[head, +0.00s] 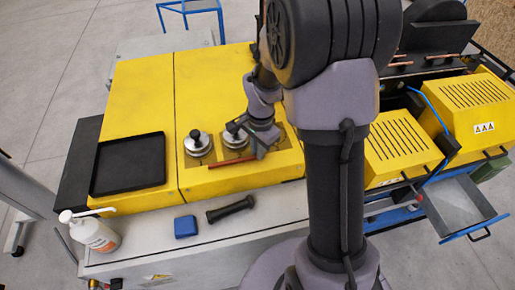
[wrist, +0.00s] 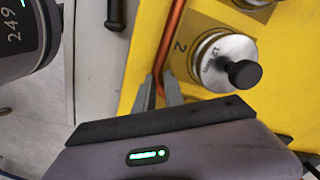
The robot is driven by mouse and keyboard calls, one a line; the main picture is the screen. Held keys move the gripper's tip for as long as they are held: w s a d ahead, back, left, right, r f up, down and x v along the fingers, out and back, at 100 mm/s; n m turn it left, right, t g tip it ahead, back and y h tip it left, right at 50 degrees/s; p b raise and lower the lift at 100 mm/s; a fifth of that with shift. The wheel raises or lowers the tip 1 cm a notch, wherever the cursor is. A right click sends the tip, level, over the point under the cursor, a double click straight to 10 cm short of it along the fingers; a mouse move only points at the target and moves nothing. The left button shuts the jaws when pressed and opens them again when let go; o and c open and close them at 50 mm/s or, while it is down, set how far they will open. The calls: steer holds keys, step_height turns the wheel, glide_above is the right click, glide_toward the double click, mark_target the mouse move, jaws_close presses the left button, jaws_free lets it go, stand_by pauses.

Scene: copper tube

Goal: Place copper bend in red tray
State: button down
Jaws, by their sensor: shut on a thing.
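The copper bend (wrist: 173,38) is a thin orange-brown tube. In the wrist view my gripper (wrist: 160,92) is shut on its near end, and the tube runs up out of the picture. In the head view the copper tube (head: 232,161) lies low over the yellow surface in front of the round metal formers, with my gripper (head: 259,152) at its right end. I cannot tell whether it touches the surface. No red tray shows; a shallow black tray (head: 96,178) lies on the yellow surface at the left and looks empty.
Metal formers with black knobs (head: 197,140) stand beside the tube; one also shows in the wrist view (wrist: 212,70). Yellow surface between formers and black tray is clear.

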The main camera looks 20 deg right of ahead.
steer(key=shift+f, duration=0.15)
steer(key=c, duration=1.4)
jaws_free()
steer(key=shift+c, duration=0.2)
